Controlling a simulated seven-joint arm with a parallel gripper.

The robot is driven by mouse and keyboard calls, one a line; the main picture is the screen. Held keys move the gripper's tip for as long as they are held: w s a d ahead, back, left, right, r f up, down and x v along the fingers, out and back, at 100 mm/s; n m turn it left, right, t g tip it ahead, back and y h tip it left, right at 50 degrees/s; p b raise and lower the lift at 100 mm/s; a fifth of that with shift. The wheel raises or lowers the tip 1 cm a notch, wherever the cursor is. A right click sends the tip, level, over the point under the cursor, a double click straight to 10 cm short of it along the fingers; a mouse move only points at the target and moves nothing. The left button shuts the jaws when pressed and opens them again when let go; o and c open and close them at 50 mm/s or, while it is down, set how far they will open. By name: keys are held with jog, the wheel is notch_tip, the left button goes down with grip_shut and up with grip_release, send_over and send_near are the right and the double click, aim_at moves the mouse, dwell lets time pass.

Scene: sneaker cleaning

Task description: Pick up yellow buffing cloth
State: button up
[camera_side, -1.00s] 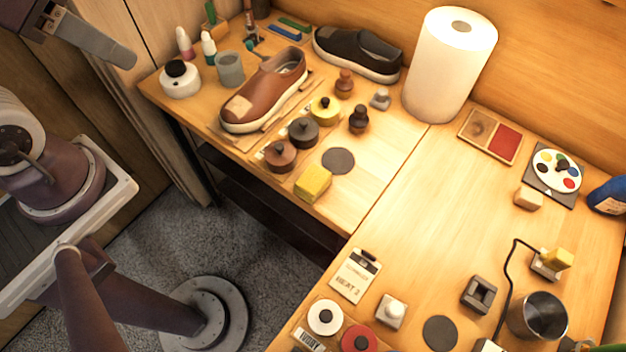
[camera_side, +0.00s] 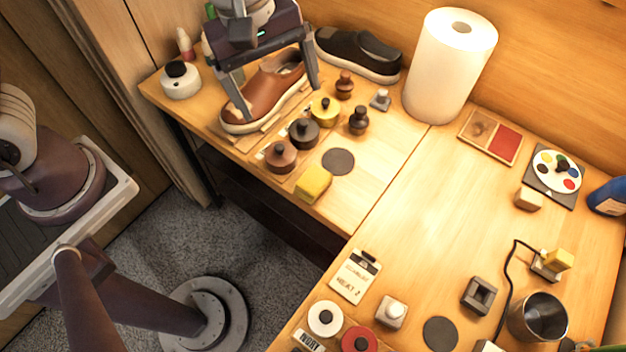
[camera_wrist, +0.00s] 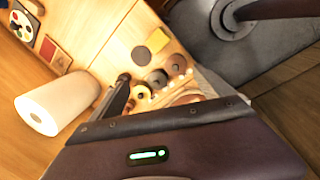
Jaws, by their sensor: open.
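The yellow buffing cloth (camera_side: 313,182) is a small yellow block-like bundle near the front edge of the left table. It lies beside a dark round pad (camera_side: 338,161) and also shows in the wrist view (camera_wrist: 157,40). My gripper (camera_side: 279,92) is open, with its two fingers spread over the brown shoe (camera_side: 262,98). It is apart from the cloth, which lies in front and to the right in the side view. Nothing shows between the fingers except the shoe behind or below them; contact with the shoe cannot be told.
Brown (camera_side: 281,156), black (camera_side: 303,133) and yellow (camera_side: 325,109) knobbed tins stand between shoe and cloth. Small dark knobbed pieces (camera_side: 359,120) stand nearby. A tall paper roll (camera_side: 449,70) stands at the back. Table right of the round pad is clear.

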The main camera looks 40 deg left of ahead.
aim_at(310, 178)
jog(key=d+f+n, duration=0.1)
jog(key=f+n, duration=0.1)
jog(key=f, duration=0.3)
jog(key=d+f+n+g+y, duration=0.1)
jog(key=d+f+n, duration=0.1)
jog(key=f, duration=0.3)
jog(key=d+f+n, duration=0.1)
jog(key=d+f, duration=0.1)
jog(key=f, duration=0.3)
jog(key=shift+w+f+n, duration=0.1)
jog(key=shift+w+n, duration=0.2)
jog(key=shift+n, duration=0.1)
jog(key=f, duration=0.7)
jog(key=shift+w, duration=0.3)
jog(key=c, duration=1.4)
